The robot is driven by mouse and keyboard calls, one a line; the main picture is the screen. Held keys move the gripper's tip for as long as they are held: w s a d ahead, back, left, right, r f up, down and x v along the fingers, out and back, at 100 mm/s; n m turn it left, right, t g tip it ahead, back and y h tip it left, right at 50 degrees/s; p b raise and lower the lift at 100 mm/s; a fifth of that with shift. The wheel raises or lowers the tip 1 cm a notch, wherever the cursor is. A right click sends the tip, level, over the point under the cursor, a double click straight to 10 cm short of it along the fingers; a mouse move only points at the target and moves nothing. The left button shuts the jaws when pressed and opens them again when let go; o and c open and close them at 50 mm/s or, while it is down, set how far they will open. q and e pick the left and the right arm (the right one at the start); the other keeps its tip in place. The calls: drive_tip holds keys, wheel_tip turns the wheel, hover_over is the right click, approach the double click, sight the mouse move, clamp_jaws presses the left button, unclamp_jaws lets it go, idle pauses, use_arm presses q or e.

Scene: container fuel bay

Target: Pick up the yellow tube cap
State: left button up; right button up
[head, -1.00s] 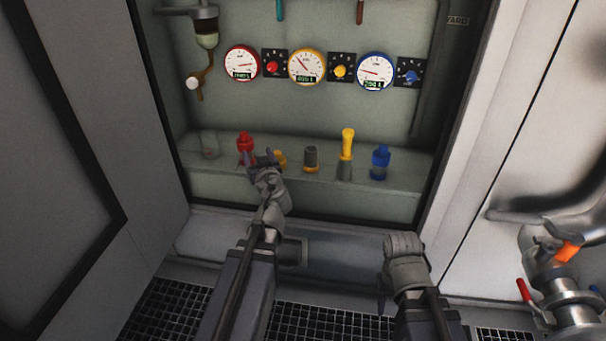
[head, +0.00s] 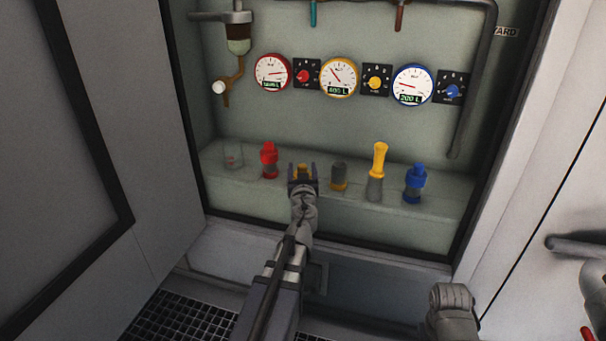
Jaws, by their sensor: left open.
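The yellow tube cap (head: 303,169) is a small yellow piece on the ledge at the foot of the panel, partly hidden by my left gripper. My left gripper (head: 303,172) is open, with one finger on each side of the cap in the head view. I cannot tell whether the fingers touch it. Just right of it stands a short grey tube (head: 339,175) with a yellow base. Of my right arm only a grey wrist part shows at the lower right; its fingers are not seen.
On the ledge (head: 250,190) also stand a clear glass (head: 233,156), a red-capped tube (head: 269,160), a tall yellow-topped tube (head: 377,172) and a blue-capped tube (head: 415,183). Gauges and knobs sit on the panel above. Cabinet walls close both sides.

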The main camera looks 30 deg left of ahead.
use_arm(q)
drive_tip(key=shift+f+b+x, duration=0.2)
drive_tip(key=shift+x, duration=1.1)
drive_tip(key=shift+f+b+x, duration=0.2)
drive_tip(key=shift+x, duration=1.15)
clamp_jaws()
